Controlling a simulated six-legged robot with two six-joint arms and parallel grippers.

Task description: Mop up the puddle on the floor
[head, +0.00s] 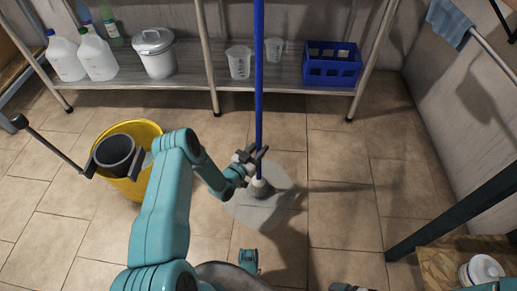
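The mop stands almost upright, with a long blue handle (259,80) running out of the top of the head view. Its pale head (260,187) is down at the puddle (255,214), a grey wet patch on the tiled floor. My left gripper (256,157) is around the lower handle, just above the mop head, and looks shut on it. The fingers partly hide the handle there. A dark piece at the bottom edge looks like part of my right gripper (350,287); its fingers cannot be made out.
A yellow bucket (148,130) with a dark wringer (115,154) and lever stands left of the puddle. Behind is a metal shelf (190,80) with white jugs (98,55), a lidded pot (155,52) and a blue crate (331,65). Floor right of the puddle is clear.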

